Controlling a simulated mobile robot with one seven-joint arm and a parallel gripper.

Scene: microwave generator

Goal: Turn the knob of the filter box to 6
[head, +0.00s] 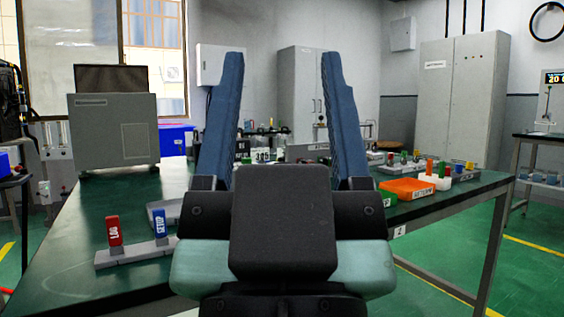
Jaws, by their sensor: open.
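My gripper (282,60) fills the middle of the head view, its two long blue fingers spread wide apart. Nothing shows held between them. I cannot pick out the filter box or its knob for certain. A large grey box (112,128) with small labels stands at the back left of the green table (90,228), and no knob can be made out on it. My gripper and wrist hide the middle of the table, where small labelled items (262,155) show only partly between the fingers.
A grey block with a red LOG tag (114,231) and a blue SETUP tag (160,222) sits at the table's near left. An orange box (407,188) and several coloured pieces stand at the right. Grey cabinets (460,95) stand behind. Green floor is clear at the right.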

